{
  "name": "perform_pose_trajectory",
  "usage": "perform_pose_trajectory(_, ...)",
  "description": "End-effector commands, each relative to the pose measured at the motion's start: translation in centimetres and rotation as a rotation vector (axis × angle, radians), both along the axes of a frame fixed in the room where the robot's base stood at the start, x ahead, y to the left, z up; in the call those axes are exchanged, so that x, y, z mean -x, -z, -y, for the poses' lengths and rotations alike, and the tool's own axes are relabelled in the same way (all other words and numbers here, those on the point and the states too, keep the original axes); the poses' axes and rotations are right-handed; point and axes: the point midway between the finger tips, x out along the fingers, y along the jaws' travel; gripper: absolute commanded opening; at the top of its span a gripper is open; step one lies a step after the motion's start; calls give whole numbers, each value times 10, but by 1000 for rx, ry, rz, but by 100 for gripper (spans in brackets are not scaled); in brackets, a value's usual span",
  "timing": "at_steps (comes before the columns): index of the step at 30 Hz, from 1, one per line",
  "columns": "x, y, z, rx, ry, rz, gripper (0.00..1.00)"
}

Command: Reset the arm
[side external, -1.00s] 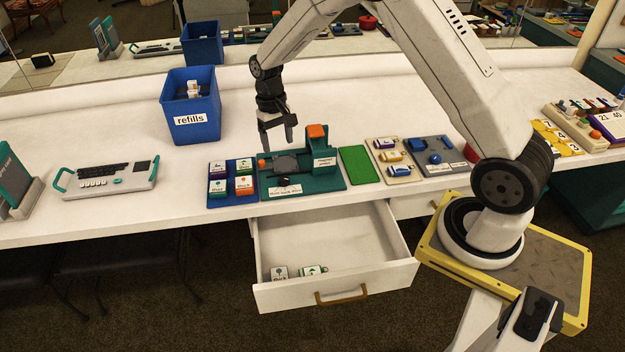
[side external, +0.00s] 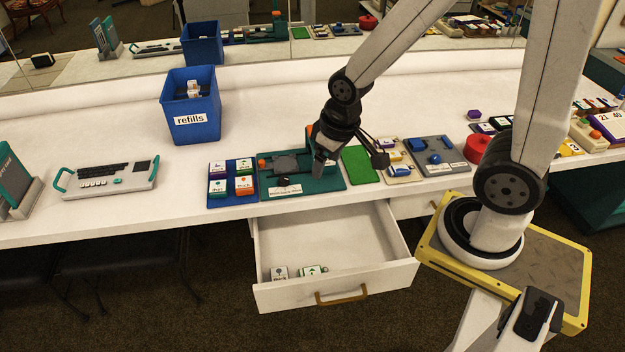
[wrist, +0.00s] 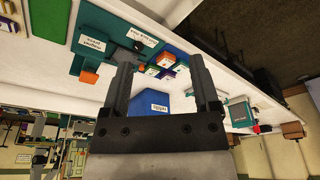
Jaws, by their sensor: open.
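My gripper (side external: 349,160) is open and empty, with its fingers spread. It is tilted above the table at the right part of the teal station (side external: 300,187) and the green pad (side external: 360,166), and hides part of the station. In the wrist view, my two fingers (wrist: 160,68) stand apart with nothing held between them. The blue bin (wrist: 175,104) shows beyond them in that view, with no contact visible. My arm reaches in from the upper right of the side view, bent at the elbow.
An open drawer (side external: 320,235) juts out below the table, with two small labelled blocks inside. A blue tray (side external: 232,201) of coloured blocks, a beige tray (side external: 404,178), a grey tray (side external: 455,168) and a refills bin (side external: 193,130) stand around. The table between bin and keyboard device (side external: 107,178) is clear.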

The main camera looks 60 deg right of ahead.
Motion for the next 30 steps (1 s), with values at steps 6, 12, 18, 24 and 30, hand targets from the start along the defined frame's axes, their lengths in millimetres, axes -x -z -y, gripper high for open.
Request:
perform_pose_trajectory(6, 13, 0, -2, 4, -21, 22, 78)
perform_pose_trajectory(12, 13, 0, -2, 4, -21, 22, 78)
perform_pose_trajectory(18, 13, 0, -2, 4, -20, 22, 78)
perform_pose_trajectory(24, 13, 0, -2, 4, -20, 22, 78)
perform_pose_trajectory(30, 13, 0, -2, 4, -20, 21, 78)
